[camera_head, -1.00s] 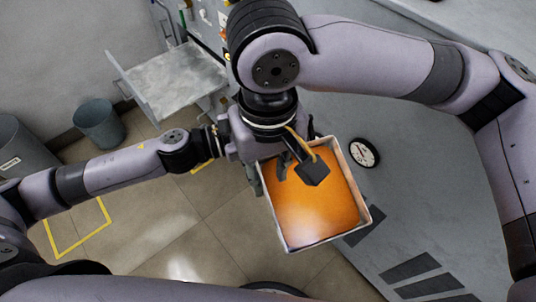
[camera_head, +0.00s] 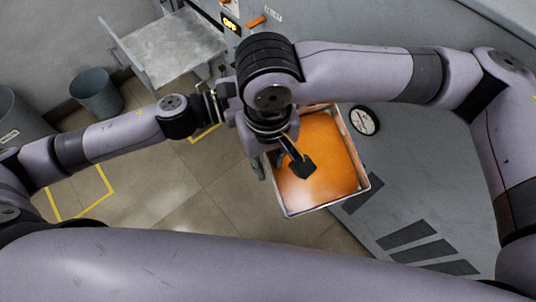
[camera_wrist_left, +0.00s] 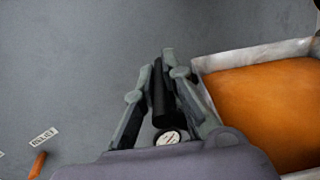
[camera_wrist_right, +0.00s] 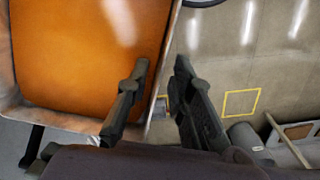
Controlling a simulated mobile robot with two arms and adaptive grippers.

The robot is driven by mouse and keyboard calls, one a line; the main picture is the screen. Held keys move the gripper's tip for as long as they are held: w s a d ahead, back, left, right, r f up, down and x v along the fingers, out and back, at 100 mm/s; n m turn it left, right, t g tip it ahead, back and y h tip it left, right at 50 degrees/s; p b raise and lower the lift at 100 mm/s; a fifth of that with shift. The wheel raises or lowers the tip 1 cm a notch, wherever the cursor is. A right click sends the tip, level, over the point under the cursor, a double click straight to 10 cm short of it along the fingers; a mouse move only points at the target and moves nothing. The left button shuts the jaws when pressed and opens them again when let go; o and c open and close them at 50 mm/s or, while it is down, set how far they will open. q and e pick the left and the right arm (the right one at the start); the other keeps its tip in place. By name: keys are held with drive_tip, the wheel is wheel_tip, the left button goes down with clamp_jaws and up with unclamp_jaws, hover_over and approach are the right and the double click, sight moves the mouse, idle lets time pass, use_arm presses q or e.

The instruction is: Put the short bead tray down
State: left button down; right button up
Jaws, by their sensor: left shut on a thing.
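The short bead tray (camera_head: 296,213) is a shallow pale box with orange contents. It lies at the counter's left edge, partly beyond it in the head view. My right gripper (camera_head: 280,165) straddles the tray's left wall, one finger inside and one outside. In the right wrist view, the wall (camera_wrist_right: 170,40) runs between its parted fingers (camera_wrist_right: 162,64). My left gripper (camera_wrist_left: 162,70) is shut on a dark bar (camera_wrist_left: 158,98), beside the tray wall (camera_wrist_left: 205,90). The bar's ends are unclear. In the head view the left gripper is mostly hidden behind my right wrist.
A round gauge (camera_head: 365,120) sits on the grey counter (camera_head: 405,185) close to the tray's right side. A panel with an orange lever (camera_head: 256,22) is at the back. A metal shelf (camera_head: 175,50) and a bin (camera_head: 96,92) stand left. Floor is open below left.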

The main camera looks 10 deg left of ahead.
clamp_jaws()
idle(0.3)
use_arm(q)
drive_tip(key=c, duration=1.6)
unclamp_jaws()
